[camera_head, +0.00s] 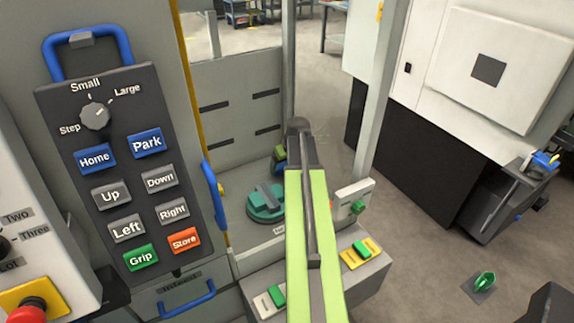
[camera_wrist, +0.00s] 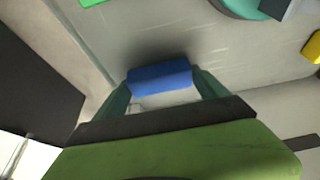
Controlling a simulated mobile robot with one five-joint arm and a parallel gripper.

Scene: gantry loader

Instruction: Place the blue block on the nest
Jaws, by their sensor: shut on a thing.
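My gripper (camera_wrist: 160,84) is shut on the blue block (camera_wrist: 160,75), which sits between its two teal fingers in the wrist view. In the head view my arm reaches forward and my gripper (camera_head: 279,160) is mostly hidden behind it, so the block hardly shows there. A round teal fixture (camera_head: 262,207) with a grey bar on top stands on the grey loader bed, left of my arm; it may be the nest. Its edge also shows at the top right of the wrist view (camera_wrist: 232,8), apart from the block. The block appears over the grey bed.
A control panel (camera_head: 125,175) with labelled buttons stands at the left. Upright posts (camera_head: 380,95) frame the loader opening. A box with green switches (camera_head: 277,297) lies at the front. A white machine (camera_head: 485,70) and open floor are at the right.

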